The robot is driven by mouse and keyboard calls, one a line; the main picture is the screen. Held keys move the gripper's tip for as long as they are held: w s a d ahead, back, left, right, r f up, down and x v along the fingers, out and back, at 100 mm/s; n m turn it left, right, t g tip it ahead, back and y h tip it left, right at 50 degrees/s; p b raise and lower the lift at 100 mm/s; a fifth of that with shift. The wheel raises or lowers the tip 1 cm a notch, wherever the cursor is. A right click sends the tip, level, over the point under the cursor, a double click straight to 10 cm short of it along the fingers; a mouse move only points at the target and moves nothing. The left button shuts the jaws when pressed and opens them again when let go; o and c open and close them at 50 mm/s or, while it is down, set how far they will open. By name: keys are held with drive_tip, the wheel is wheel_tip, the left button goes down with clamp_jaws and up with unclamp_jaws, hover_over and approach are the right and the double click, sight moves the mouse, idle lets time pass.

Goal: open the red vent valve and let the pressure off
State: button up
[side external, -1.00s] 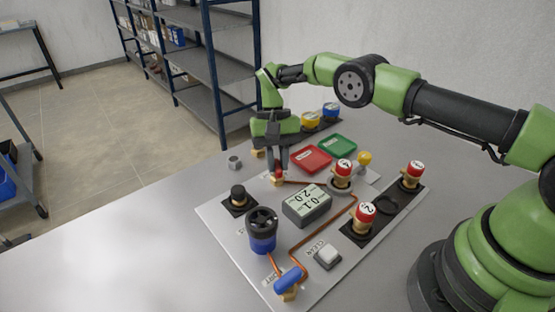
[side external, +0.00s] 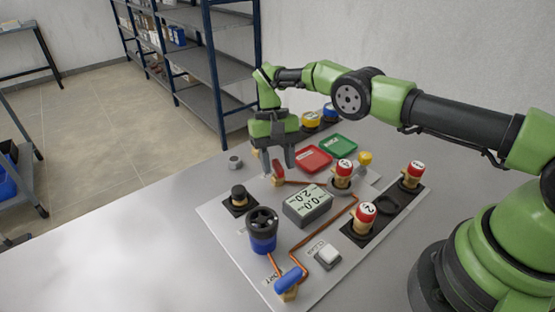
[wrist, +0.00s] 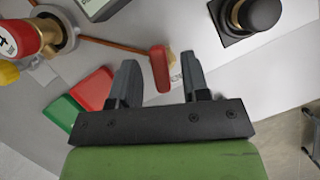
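The red vent valve handle (side external: 278,170) stands on a brass body at the far left edge of the panel, at the end of a copper pipe. My gripper (side external: 278,172) is open above it, with one finger on each side. In the wrist view the red handle (wrist: 160,68) lies between the two fingertips (wrist: 159,62), with a gap on both sides. The gripper holds nothing. The grey gauge box (side external: 307,205) has a lit display, upside down to the side camera; it appears to read about 0.0 and 2.0.
A red tray (side external: 311,159) and a green tray (side external: 338,145) lie close to the gripper. Red-capped cylinders (side external: 363,215), a black knob (side external: 239,196), a blue-and-black knob (side external: 262,229) and a blue valve handle (side external: 289,279) stand on the panel. The table's left side is clear.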

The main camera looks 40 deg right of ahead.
sight(279, 163)
drive_tip(key=shift+r, duration=0.1)
wheel_tip(279, 163, up, 10)
idle(0.6)
drive_tip(key=shift+o, duration=0.4)
drive_tip(key=o, duration=0.4)
drive_tip(key=shift+c, duration=0.2)
drive_tip(key=shift+o, duration=1)
drive_tip(key=shift+d+m, duration=0.15)
drive_tip(key=shift+m, duration=0.15)
drive_tip(key=f+m+t, duration=0.2)
drive_tip(key=f+m, duration=0.1)
drive_tip(key=m, duration=0.2)
drive_tip(key=f+m+t+y, duration=0.1)
drive_tip(key=f+m+t, duration=0.1)
drive_tip(key=f+m, duration=0.2)
drive_tip(key=f+m+t+y, duration=0.1)
drive_tip(key=f+m+t, duration=0.1)
drive_tip(key=m, duration=0.6)
drive_tip(key=shift+s+f, duration=0.2)
drive_tip(key=shift+f, duration=0.45)
